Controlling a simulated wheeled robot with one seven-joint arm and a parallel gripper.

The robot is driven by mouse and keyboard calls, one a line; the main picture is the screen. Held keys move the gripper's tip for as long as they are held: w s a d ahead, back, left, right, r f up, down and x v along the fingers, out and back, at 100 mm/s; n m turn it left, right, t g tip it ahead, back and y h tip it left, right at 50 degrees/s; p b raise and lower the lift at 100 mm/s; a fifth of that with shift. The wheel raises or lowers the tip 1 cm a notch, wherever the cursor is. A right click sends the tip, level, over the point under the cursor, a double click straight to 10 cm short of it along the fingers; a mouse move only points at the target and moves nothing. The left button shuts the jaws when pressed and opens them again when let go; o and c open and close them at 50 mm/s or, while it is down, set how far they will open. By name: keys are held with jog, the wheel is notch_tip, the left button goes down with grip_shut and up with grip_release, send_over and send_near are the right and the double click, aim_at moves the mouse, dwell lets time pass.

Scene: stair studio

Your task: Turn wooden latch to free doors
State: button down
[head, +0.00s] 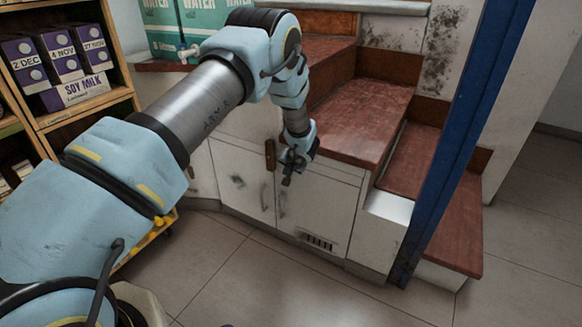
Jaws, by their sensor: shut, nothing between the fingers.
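The wooden latch (270,155) is a small brown bar on the front of the white cabinet under the stairs. It stands upright near the line between a left door (238,178) and a right panel or door (315,207). My gripper (287,181) is shut and empty, just right of the latch's lower end and a little below it. I cannot tell whether the gripper touches the latch. Both doors look closed. My arm crosses the upper left and hides part of the cabinet.
Red-brown stair treads (360,110) rise above and right of the cabinet. A blue post (455,150) stands at the right. A wooden shelf (85,112) with soy milk cartons (62,58) is at the left. Green water boxes (185,22) sit at the back. The tiled floor (260,275) in front is mostly clear.

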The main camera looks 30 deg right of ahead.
aim_at(270, 156)
jog(key=shift+w+a+r, duration=0.15)
jog(key=shift+w+a, duration=0.3)
jog(key=shift+w, duration=0.3)
jog(key=shift+w+a+r, duration=0.1)
jog(key=shift+w+a, duration=0.3)
jog(key=shift+w, duration=0.35)
jog(key=shift+f, duration=0.15)
jog(key=shift+f+b, duration=0.15)
jog(key=shift+b, duration=0.45)
jog(key=shift+w+t+b, duration=0.1)
jog(key=shift+t+b, duration=0.2)
